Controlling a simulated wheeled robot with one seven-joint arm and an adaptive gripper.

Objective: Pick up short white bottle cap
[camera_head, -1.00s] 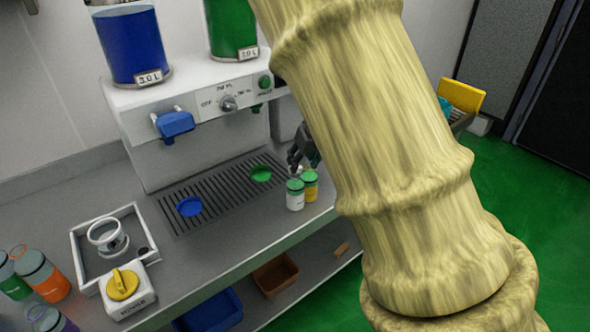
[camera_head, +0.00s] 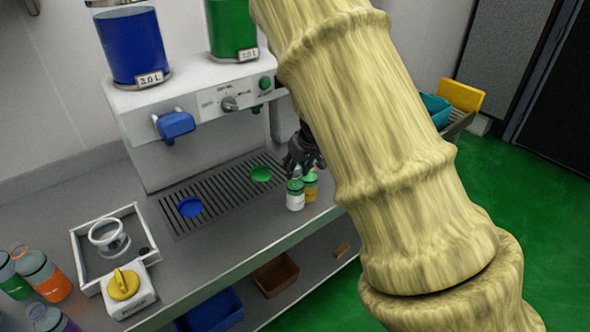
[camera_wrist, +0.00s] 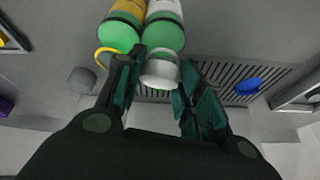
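The short white bottle (camera_head: 295,201) stands on the counter, with a green upper part that also shows in the wrist view (camera_wrist: 166,35). Its round white cap (camera_wrist: 160,72) is at the green end, between my gripper's two dark fingers (camera_wrist: 162,62). The fingers are spread on either side of the cap; whether they touch it I cannot tell. In the head view, my gripper (camera_head: 298,168) is just above the bottle, and the cap is mostly hidden there. A yellow bottle (camera_head: 311,192) with a green top stands close beside the white one.
The drip grille (camera_head: 222,190) with a blue disc (camera_head: 190,207) and a green disc (camera_head: 261,174) lies left of the bottles. The drink machine (camera_head: 200,110) rises behind. A yellow-knobbed device (camera_head: 124,285) and several bottles (camera_head: 35,275) are at left. The counter's front edge is close.

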